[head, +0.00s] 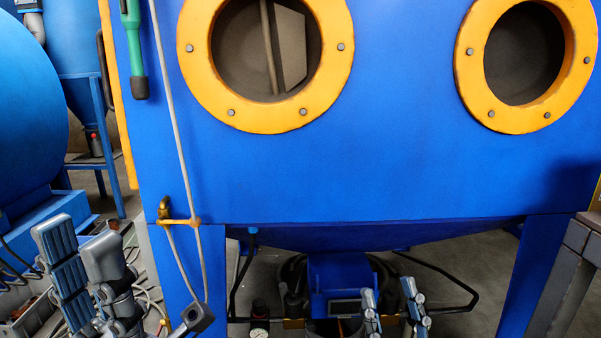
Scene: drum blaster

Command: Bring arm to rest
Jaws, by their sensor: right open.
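My right gripper (389,293) is at the bottom, right of centre, in front of the dark opening under the cabinet. Its two fingertips point up, apart and empty. The rest of the right gripper is cut off by the bottom edge. Neither gripper visibly touches anything.
A large blue blasting cabinet (400,165) with two yellow-ringed portholes fills the view ahead. A green-handled tool (133,45) and a grey hose (172,95) hang at its left. A black nozzle block (198,318) hangs low near my left gripper. A blue tank (25,120) stands at left.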

